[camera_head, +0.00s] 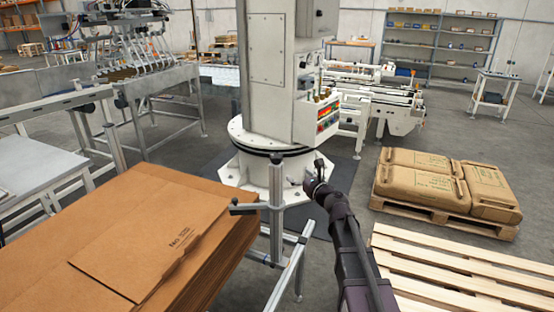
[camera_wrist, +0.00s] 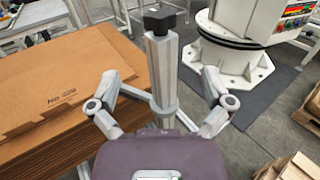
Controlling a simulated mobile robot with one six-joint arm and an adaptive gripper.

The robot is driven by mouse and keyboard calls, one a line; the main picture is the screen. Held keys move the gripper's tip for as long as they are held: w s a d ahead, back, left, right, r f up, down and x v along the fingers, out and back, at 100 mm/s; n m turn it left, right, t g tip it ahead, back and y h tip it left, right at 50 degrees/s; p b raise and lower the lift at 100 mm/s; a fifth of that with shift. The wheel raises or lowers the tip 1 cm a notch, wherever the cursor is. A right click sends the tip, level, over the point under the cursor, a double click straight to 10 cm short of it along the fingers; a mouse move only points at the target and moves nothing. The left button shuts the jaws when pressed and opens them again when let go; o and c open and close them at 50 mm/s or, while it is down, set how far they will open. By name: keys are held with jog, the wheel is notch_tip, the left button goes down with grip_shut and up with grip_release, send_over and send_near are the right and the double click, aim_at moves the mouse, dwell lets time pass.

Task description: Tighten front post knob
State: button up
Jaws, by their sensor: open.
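The front post (camera_head: 277,195) is a grey upright beside the carton stack, with a short side bar ending in a darker piece at its left. In the wrist view the post (camera_wrist: 161,75) stands upright in the middle, with a black knob (camera_wrist: 158,20) at its upper end. My gripper (camera_head: 317,176) is close to the right of the post in the head view. In the wrist view its open fingers (camera_wrist: 160,86) are spread to either side of the post's image, with nothing held between them. The knob lies beyond the fingertips in the picture; no contact with it shows.
A stack of flat brown cartons (camera_head: 110,235) is at the left. The white column base (camera_head: 262,170) stands behind the post. A pallet of brown sacks (camera_head: 440,205) and an empty wooden pallet (camera_head: 455,270) are at the right. Grey floor shows between.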

aim_at(280, 160)
jog(key=x, duration=1.3)
jog(key=shift+w+a, duration=0.2)
jog(key=shift+w, duration=0.1)
jog(key=c, duration=1)
